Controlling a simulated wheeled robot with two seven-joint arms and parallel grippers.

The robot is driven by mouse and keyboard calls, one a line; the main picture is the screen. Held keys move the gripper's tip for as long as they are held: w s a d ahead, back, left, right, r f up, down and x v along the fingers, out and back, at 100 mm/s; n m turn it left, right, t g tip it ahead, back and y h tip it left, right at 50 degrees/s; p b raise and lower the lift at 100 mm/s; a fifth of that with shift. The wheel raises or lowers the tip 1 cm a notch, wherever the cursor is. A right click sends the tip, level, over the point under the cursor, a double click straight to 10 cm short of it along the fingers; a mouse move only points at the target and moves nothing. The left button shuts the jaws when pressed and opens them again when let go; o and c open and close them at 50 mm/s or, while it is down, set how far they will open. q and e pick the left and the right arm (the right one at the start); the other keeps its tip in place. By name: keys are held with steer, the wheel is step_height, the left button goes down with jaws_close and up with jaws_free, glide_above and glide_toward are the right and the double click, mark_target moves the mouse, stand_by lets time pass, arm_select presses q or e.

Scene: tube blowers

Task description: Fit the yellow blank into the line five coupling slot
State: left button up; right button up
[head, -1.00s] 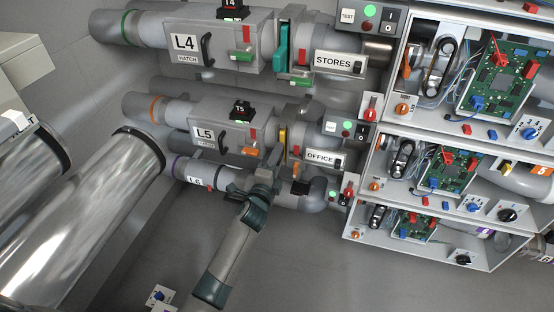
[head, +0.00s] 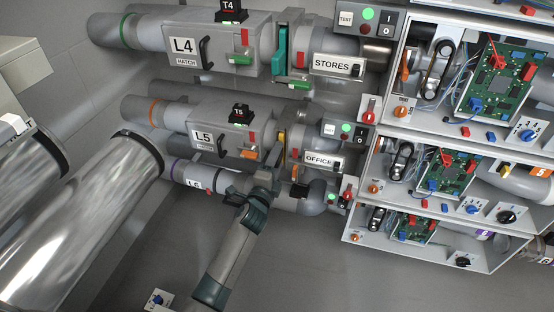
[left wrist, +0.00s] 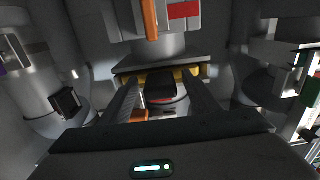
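The yellow blank (head: 282,138) shows as a narrow upright strip at the gap between the L5 box (head: 213,142) and the OFFICE pipe section. Its lower part is hidden by my left gripper. In the left wrist view yellow edges (left wrist: 192,72) show under a grey plate, just past the fingertips. My left gripper (head: 264,178) is below the blank, in front of the line six pipe. In the left wrist view its fingers (left wrist: 163,82) stand apart, with a dark piece visible in the gap. I cannot tell whether they touch the blank. My right gripper is not in view.
The line four box (head: 205,45) with a teal blank (head: 281,50) is above. The L6 pipe (head: 192,178) runs close behind my gripper. Open cabinets with circuit boards (head: 445,172) stand at right. Large shiny pipes (head: 90,215) are at left.

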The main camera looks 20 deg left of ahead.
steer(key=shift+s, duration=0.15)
arm_select(q)
steer(key=shift+s, duration=0.6)
steer(key=s, duration=1.6)
steer(key=shift+s+a, duration=0.15)
steer(key=shift+a, duration=0.15)
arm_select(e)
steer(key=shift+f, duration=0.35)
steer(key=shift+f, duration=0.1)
